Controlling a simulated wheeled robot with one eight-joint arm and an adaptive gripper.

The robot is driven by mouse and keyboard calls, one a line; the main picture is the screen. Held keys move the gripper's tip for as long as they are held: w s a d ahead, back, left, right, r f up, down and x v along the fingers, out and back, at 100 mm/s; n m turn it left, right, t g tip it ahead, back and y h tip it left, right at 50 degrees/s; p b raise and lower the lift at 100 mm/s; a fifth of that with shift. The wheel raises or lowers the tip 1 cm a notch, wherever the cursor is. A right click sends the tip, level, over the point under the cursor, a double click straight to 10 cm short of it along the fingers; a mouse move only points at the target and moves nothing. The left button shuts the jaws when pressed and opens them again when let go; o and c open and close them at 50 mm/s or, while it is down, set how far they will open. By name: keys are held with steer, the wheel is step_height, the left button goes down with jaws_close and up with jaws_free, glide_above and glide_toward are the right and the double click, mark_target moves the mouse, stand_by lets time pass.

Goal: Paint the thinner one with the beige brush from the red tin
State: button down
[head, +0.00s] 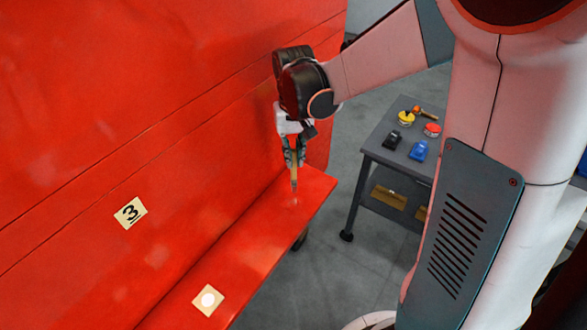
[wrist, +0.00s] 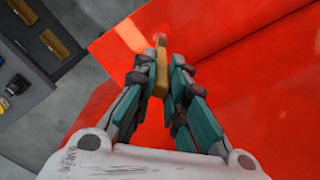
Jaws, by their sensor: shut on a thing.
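My gripper (head: 294,155) is shut on the beige brush (head: 294,172), which points down with its tip at or just above the red ledge (head: 250,245). I cannot tell whether the tip touches. The wrist view shows the brush (wrist: 161,75) between the two fingers (wrist: 160,85), over the ledge (wrist: 110,50). A paler spot shows on the ledge by the tip. The red tin (head: 432,130) stands on the grey cart at right. The tall red panel (head: 130,110) rises behind the ledge. Which part is the thinner one is not certain.
The grey cart (head: 372,140) also holds a yellow tin (head: 406,118), an orange-handled tool (head: 425,111), a black object (head: 393,140) and a blue one (head: 418,150). A square with a white dot (head: 207,300) is on the ledge. Grey floor lies between.

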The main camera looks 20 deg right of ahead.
steer(key=b, duration=0.3)
steer(key=shift+s+f, duration=0.1)
steer(key=shift+f, duration=0.15)
